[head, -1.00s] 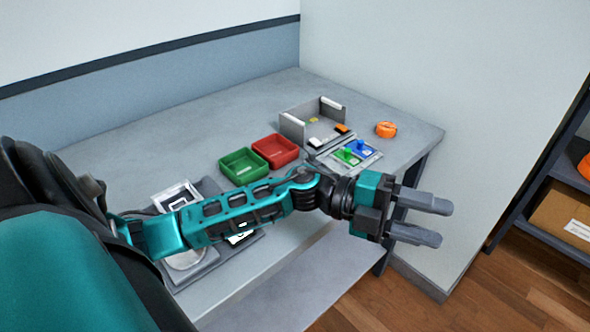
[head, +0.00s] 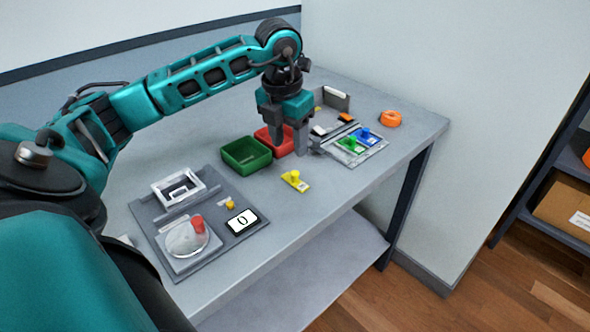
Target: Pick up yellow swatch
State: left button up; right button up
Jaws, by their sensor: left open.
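The yellow swatch (head: 295,181) lies on the bare grey table top near its front edge, with a small raised yellow knob on it. My left gripper (head: 287,150) points down above the table, just behind the swatch and in front of the red tray. Its two fingers are apart with nothing seen between them. It does not touch the swatch. My right gripper does not show.
A green tray (head: 246,154) and a red tray (head: 268,139) stand behind the swatch. A panel with green and blue swatches (head: 357,144) is to the right, with an orange ring (head: 390,119) beyond. A grey board (head: 150,228) with a round dish lies at left.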

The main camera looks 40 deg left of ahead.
aim_at(295, 173)
pick_arm(q)
jog(key=f, duration=0.5)
jog(key=w+f, duration=0.1)
jog(key=f, duration=0.2)
jog(key=shift+d+f, duration=0.3)
jog(key=shift+c, duration=0.5)
jog(key=shift+r, duration=0.1)
grip_shut()
